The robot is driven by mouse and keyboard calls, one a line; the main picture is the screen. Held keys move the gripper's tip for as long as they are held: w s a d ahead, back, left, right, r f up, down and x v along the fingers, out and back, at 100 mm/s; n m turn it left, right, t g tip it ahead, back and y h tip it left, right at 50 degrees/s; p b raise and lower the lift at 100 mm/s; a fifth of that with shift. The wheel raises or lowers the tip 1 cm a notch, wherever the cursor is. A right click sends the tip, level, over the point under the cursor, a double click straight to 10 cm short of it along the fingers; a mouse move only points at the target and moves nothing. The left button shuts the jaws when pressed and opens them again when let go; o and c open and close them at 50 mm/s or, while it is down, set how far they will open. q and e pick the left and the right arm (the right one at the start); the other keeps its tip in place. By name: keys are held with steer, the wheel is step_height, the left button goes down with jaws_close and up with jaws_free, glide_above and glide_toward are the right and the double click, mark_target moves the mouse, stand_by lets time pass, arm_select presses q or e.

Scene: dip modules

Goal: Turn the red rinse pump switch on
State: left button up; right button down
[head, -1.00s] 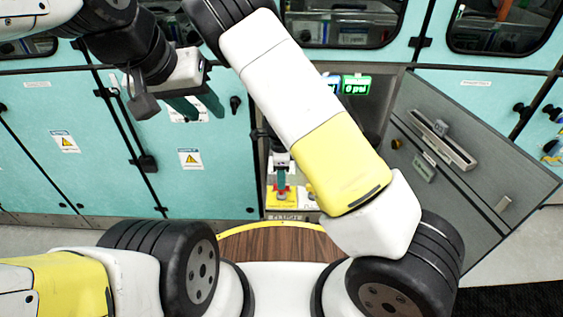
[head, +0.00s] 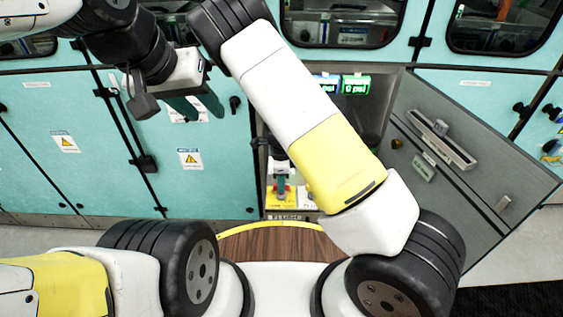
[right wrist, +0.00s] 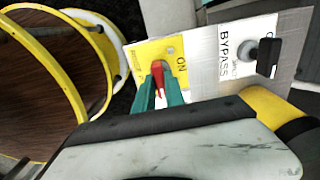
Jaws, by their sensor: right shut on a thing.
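The red rinse pump switch (right wrist: 157,80) stands on a yellow plate (right wrist: 150,52) marked "ON" in the right wrist view. My right gripper (right wrist: 159,90) is shut on it, with one teal finger on either side. In the head view the red switch (head: 289,188) shows low in the open cabinet bay, on its yellow plate (head: 281,201), with my right gripper (head: 281,184) over it. Whether the switch is on cannot be told. My left gripper (head: 196,106) hangs open and empty at upper left, before the teal cabinet doors.
A white plate marked "BYPASS" (right wrist: 226,48) with a black knob (right wrist: 268,57) adjoins the yellow plate. A grey door (head: 470,150) stands open at the bay's right. A green "0 psi" display (head: 355,85) is inside.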

steer(key=n, duration=0.4)
steer(key=shift+n, duration=0.4)
steer(key=n, duration=0.4)
steer(key=shift+n, duration=0.3)
steer(key=n, duration=0.4)
steer(key=shift+n, duration=2.3)
steer(key=c, duration=1.4)
jaws_free()
